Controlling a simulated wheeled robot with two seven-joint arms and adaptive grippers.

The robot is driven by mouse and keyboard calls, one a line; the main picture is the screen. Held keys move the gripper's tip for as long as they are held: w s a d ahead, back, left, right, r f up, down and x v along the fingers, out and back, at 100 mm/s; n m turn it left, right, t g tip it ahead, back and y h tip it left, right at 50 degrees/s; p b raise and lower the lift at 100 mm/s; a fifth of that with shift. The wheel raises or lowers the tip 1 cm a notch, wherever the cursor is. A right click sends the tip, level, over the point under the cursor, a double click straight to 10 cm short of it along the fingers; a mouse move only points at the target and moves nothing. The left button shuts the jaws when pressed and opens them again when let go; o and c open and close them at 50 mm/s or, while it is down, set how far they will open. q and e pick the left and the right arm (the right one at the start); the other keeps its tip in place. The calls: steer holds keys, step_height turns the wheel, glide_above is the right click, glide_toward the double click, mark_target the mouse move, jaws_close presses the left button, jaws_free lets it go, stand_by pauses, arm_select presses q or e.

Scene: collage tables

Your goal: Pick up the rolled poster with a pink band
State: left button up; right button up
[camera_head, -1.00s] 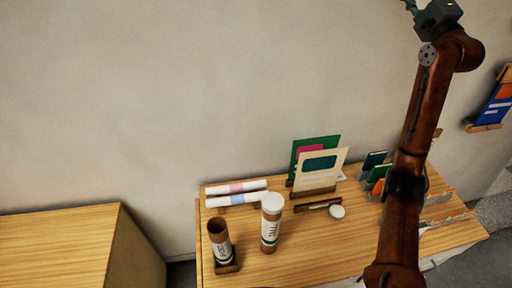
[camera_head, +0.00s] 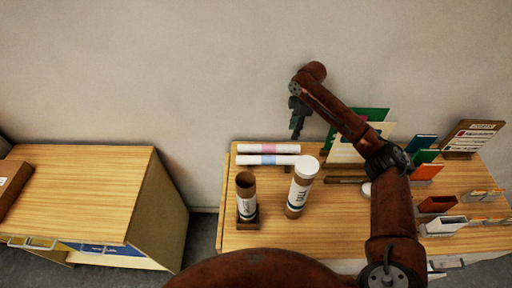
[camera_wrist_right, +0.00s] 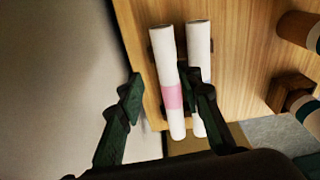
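The rolled poster with a pink band (camera_head: 268,148) is a white tube lying at the back left of the right-hand table. It also shows in the right wrist view (camera_wrist_right: 172,97). A similar roll with a blue band (camera_head: 268,160) lies parallel, on its front side. My right gripper (camera_head: 296,127) points down near the right end of the rolls. In the right wrist view it is open (camera_wrist_right: 160,80) and empty, and the pink-band roll appears between its fingers, nearer the right finger. That finger partly hides the blue-band roll (camera_wrist_right: 199,45). My left gripper is not in view.
A white-capped tube (camera_head: 301,187) and an open brown tube (camera_head: 246,196) stand in front of the rolls. Upright cards (camera_head: 345,148) stand to the right, partly behind my arm. The wall is close behind the table (camera_head: 236,240). Another table (camera_head: 85,190) stands left, across a gap.

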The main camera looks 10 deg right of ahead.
steer(key=m+g+h, duration=0.1)
glide_above(295, 146)
step_height(295, 146, down, 4)
steer(key=shift+d+f, duration=0.1)
steer(key=shift+d, duration=0.05)
steer(key=f, duration=0.6)
steer(key=shift+a+f, duration=0.15)
steer(key=shift+a, duration=0.1)
steer(key=shift+c, duration=0.5)
steer(key=c, duration=0.7)
steer(key=shift+r, duration=0.2)
